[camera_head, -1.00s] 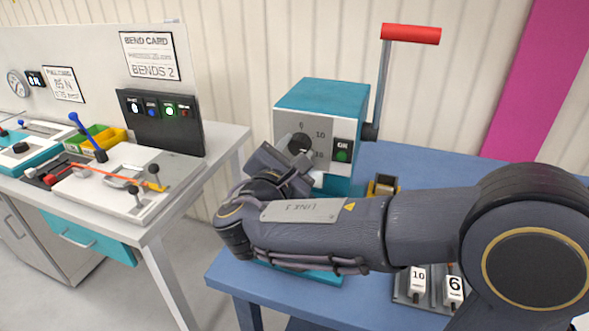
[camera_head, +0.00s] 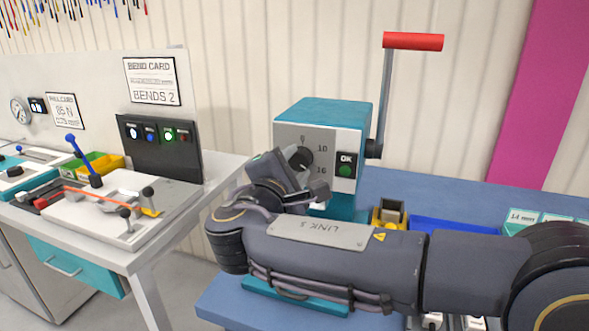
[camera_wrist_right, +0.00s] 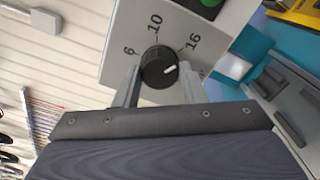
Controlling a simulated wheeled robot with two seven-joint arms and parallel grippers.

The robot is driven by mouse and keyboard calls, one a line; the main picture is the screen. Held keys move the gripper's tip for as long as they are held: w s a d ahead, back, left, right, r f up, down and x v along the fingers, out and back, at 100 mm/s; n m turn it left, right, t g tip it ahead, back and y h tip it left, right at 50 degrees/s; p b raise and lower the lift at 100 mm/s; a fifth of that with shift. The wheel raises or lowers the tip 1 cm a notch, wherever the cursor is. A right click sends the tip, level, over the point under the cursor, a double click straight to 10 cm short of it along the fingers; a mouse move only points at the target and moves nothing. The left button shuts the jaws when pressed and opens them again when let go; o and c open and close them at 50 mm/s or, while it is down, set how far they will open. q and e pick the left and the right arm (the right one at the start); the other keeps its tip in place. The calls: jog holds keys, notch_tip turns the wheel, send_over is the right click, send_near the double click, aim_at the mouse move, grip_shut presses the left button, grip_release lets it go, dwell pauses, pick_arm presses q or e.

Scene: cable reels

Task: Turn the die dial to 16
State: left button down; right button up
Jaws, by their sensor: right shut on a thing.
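The die dial (camera_wrist_right: 161,67) is a round black knob with a white pointer on the grey front plate of a teal machine (camera_head: 322,105). It also shows in the head view (camera_head: 300,158), partly behind my gripper. In the right wrist view the marks 6, 10 and 16 run around it, and the white pointer points toward the 16 side. My right gripper (camera_wrist_right: 160,78) has a finger on each side of the knob and is shut on it. In the head view my right gripper (camera_head: 312,178) is at the machine's front. My left gripper is not in view.
A green OK light (camera_head: 345,170) and a crank with a red handle (camera_head: 413,41) are on the machine's right. A small yellow holder (camera_head: 389,214) and a blue tray (camera_head: 455,227) stand right of it. A white bench (camera_head: 130,258) with a bending fixture is at left.

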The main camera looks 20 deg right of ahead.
jog(key=o, duration=1)
jog(key=v, duration=0.7)
jog(key=shift+s+a, duration=0.25)
jog(key=shift+s, duration=0.1)
